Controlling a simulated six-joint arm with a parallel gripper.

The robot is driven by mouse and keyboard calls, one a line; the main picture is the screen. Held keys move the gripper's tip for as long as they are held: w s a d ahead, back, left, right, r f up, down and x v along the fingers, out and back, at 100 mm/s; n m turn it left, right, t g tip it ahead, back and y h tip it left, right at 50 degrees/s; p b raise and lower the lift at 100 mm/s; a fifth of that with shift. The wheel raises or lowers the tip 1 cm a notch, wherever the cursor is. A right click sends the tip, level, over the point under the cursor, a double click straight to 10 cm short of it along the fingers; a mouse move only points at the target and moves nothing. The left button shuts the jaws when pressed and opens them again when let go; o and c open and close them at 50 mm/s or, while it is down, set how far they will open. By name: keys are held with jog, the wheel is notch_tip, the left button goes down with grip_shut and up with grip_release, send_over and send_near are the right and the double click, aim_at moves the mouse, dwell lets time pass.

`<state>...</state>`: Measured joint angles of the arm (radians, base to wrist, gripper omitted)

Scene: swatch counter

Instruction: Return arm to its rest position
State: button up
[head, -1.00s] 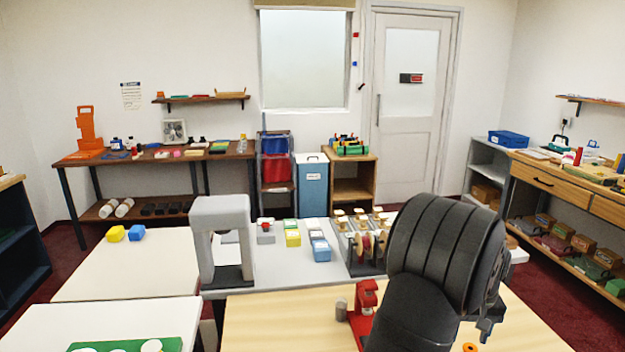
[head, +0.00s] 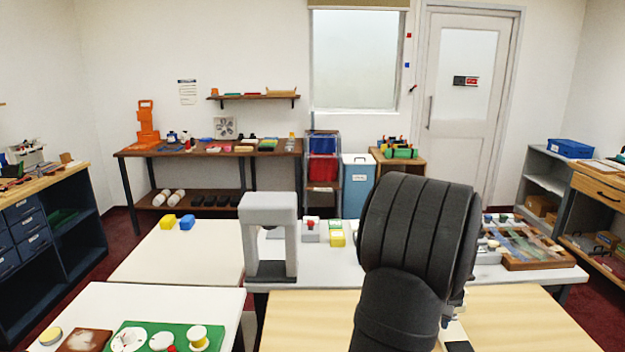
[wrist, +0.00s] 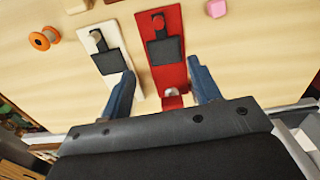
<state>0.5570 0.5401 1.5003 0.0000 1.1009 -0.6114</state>
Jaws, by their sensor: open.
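My gripper (wrist: 162,92) shows in the wrist view with its two blue-grey fingers apart and nothing between them. A red fixture (wrist: 172,78) with a dark pad lies on the light wood table beyond the fingers, its lower end showing between them. A white fixture (wrist: 122,72) of similar shape lies to its left, partly behind the left finger. In the head view my dark arm stands in front of the wood table (head: 300,325) and hides part of it. The gripper's fingers cannot be made out there.
In the head view, a grey arch-shaped stand (head: 270,215) rises left of my arm. A tray of samples (head: 530,247) lies to the right. The wood table's left part is clear.

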jog(key=a+r+n, duration=0.1)
jog(key=a+n, duration=0.4)
jog(key=a, duration=1.8)
jog(key=shift+w+a+r, duration=0.2)
jog(key=shift+a+r, duration=0.15)
jog(key=shift+o, duration=0.2)
